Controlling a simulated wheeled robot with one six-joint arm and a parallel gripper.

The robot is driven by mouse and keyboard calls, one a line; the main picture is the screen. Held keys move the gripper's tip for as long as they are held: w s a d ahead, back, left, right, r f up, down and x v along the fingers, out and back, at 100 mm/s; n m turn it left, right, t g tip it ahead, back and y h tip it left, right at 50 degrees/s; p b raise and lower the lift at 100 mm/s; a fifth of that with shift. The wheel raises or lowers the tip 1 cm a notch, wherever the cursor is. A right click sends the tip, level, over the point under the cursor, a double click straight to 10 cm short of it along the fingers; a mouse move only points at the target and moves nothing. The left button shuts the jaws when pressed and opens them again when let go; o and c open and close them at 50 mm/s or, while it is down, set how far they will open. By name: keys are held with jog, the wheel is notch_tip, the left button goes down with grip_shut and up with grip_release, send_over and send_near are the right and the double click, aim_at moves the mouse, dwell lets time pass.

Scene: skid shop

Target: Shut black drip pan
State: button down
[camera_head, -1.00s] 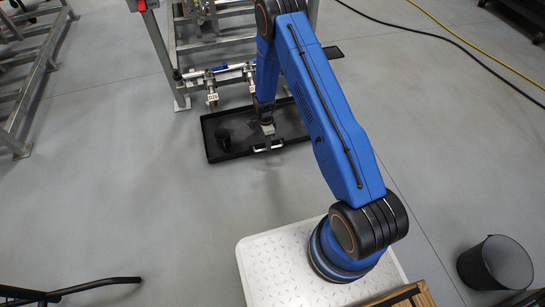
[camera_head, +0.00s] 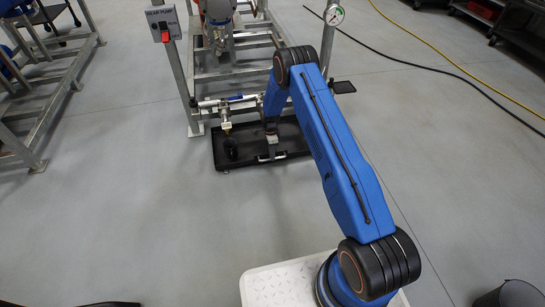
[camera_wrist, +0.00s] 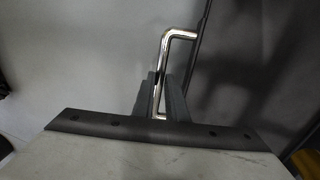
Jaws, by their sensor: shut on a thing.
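The black drip pan (camera_head: 293,137) lies low on the floor at the foot of the metal skid frame (camera_head: 236,72). Its front part sticks out toward me and its back part is under the pipework. A small black cup (camera_head: 230,148) stands in its left part. My gripper (camera_head: 271,151) is at the pan's front edge, shut on the pan's bar handle (camera_head: 266,158). In the wrist view the shiny handle (camera_wrist: 164,50) runs between the two fingers of my gripper (camera_wrist: 161,97). The fingers hide part of the handle.
A valve (camera_head: 226,124) on the pipe hangs over the pan's left back. The floor in front is clear. A dark bin (camera_head: 510,294) stands at lower right.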

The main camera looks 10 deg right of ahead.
jog(key=shift+w+r, duration=0.1)
jog(key=shift+w, duration=0.3)
jog(key=c, duration=1.8)
grip_release()
jog(key=shift+o, duration=0.2)
jog(key=shift+s, duration=0.1)
jog(key=v, duration=1.7)
jog(key=shift+r, duration=0.2)
